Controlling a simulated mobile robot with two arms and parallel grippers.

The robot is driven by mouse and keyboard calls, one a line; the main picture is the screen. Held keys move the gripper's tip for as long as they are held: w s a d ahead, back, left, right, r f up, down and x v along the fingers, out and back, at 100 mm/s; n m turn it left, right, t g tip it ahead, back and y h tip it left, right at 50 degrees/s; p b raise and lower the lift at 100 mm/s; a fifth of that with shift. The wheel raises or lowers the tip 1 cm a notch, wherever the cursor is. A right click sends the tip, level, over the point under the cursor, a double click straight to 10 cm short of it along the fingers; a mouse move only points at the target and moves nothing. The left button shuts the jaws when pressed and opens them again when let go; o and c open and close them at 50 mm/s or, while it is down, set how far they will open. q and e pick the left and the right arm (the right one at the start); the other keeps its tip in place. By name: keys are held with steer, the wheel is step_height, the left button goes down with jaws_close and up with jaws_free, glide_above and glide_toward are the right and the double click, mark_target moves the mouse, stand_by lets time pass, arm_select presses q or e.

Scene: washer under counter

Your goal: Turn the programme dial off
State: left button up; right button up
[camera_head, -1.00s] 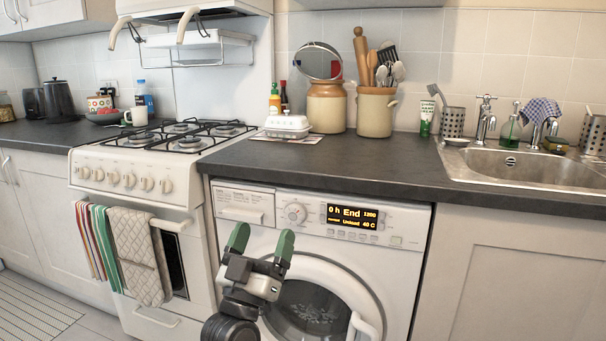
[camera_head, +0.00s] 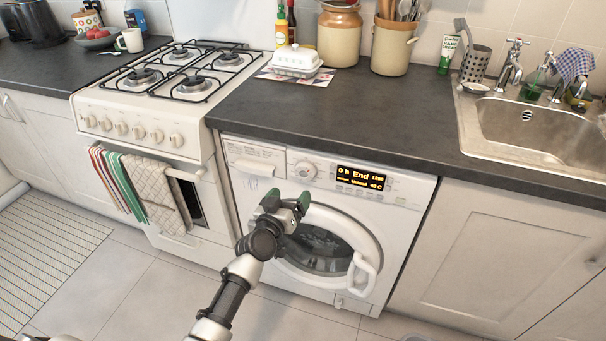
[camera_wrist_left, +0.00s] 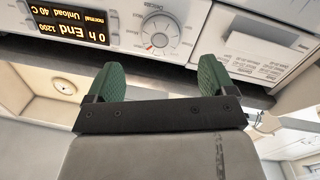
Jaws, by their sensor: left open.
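The programme dial (camera_head: 304,171) is a round white knob on the washer's front panel, left of the lit display (camera_head: 360,179). The display reads "0 h End" and "Unload 40 C". My left gripper (camera_head: 287,201) is open and empty, in front of the washer and below the dial. In the left wrist view the picture is upside down; the dial (camera_wrist_left: 160,31) sits beyond the green fingertips (camera_wrist_left: 162,80), apart from them. The display (camera_wrist_left: 72,24) shows there too. My right gripper is not in view.
The washer door (camera_head: 322,243) is closed, with its handle (camera_head: 361,274) on the right. The dark counter (camera_head: 330,112) overhangs the panel. A cooker (camera_head: 135,129) with hanging towels stands to the left. The floor in front is clear.

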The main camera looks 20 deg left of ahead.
mark_target(304, 176)
arm_select(q)
steer(key=w, duration=0.2)
steer(key=w+b, duration=0.1)
steer(key=w, duration=0.2)
steer(key=w+d, duration=0.1)
steer(key=w, duration=0.2)
steer(key=shift+b, duration=0.35)
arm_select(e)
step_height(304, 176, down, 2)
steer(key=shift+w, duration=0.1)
arm_select(q)
steer(key=shift+s, duration=0.1)
steer(key=shift+c, duration=0.3)
steer(key=c, duration=0.9)
steer(key=shift+o, duration=0.2)
